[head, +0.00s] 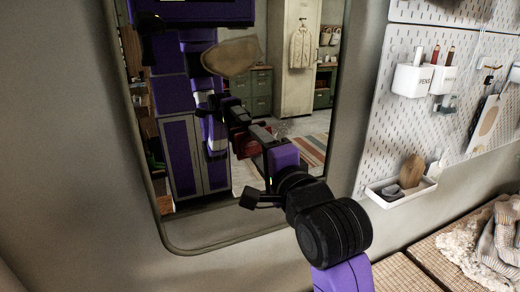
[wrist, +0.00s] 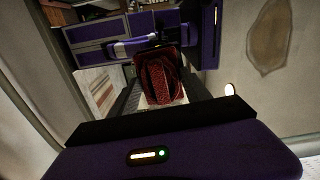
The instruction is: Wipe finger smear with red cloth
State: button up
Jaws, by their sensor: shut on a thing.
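The mirror (head: 165,229) hangs on the wall in the head view, and my arm reaches up in front of it. A brownish oval finger smear (head: 230,57) is on the upper part of the glass, above and left of my gripper (head: 259,146). The smear shows at the upper right of the wrist view (wrist: 269,36). My gripper is shut on the red cloth (head: 246,142), which is mostly hidden by the gripper in the head view. The bunched cloth also shows in the middle of the wrist view (wrist: 163,80), apart from the smear. Whether it touches the glass I cannot tell.
The mirror reflects my own body, cabinets and a striped rug. A white pegboard (head: 462,107) with pen cups (head: 411,80) and a small tray (head: 400,190) with a brush is to the right. A woven bench (head: 405,270) with folded cloth lies at lower right.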

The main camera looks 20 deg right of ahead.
aim_at(297, 131)
jog(key=shift+w, duration=0.5)
jog(key=shift+d+p, duration=1.05)
jog(key=shift+d, duration=4.65)
jog(key=shift+r+p, duration=0.1)
jog(key=shift+p, duration=0.25)
